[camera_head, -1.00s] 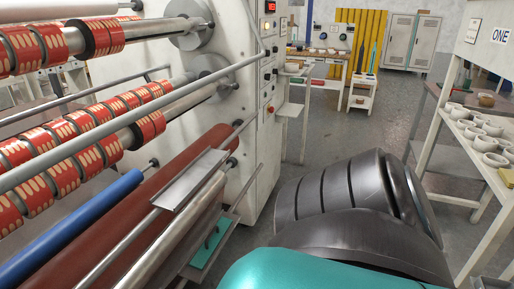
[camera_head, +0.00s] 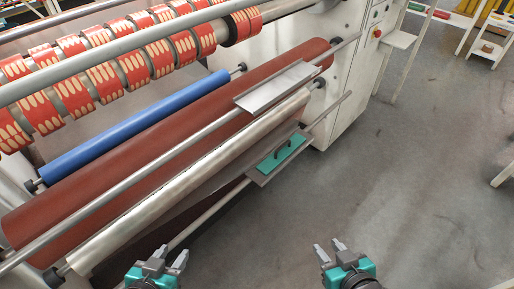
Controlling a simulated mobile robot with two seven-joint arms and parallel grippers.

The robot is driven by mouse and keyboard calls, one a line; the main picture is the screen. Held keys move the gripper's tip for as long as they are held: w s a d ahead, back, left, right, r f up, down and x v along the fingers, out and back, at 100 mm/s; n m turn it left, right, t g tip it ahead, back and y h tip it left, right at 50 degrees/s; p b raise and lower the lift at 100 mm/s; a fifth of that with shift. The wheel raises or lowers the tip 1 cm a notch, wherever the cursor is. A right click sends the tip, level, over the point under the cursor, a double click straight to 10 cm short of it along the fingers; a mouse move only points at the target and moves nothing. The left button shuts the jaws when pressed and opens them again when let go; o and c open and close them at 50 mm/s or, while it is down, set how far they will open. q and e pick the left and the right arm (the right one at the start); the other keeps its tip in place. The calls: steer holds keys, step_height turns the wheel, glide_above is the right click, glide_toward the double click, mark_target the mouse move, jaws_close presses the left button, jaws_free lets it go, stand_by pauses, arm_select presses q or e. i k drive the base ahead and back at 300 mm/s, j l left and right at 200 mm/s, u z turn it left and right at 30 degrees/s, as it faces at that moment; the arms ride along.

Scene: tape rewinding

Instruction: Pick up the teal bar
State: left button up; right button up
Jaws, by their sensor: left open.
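The teal bar (camera_head: 279,152) is a flat strip with small dark handle-like parts on top. It lies on a narrow grey metal ledge (camera_head: 262,175) at the front of the machine, right of centre in the head view. My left gripper (camera_head: 171,255) is at the bottom, left of and nearer than the bar, with its fingers apart and empty. My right gripper (camera_head: 331,247) is at the bottom, right of and nearer than the bar, its fingertips apart and empty. Neither gripper touches the bar.
The machine carries a blue roller (camera_head: 135,123), a brown-red roller (camera_head: 190,135), a shiny metal roller (camera_head: 190,185) and red tape rolls (camera_head: 160,57) on a shaft. A grey plate (camera_head: 277,86) sits above the ledge. Grey floor (camera_head: 420,170) on the right is clear.

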mark_target(275, 159)
steer(key=z, duration=0.35)
steer(key=i+l+u, duration=0.6)
steer(key=i+l, duration=0.15)
steer(key=l, duration=0.25)
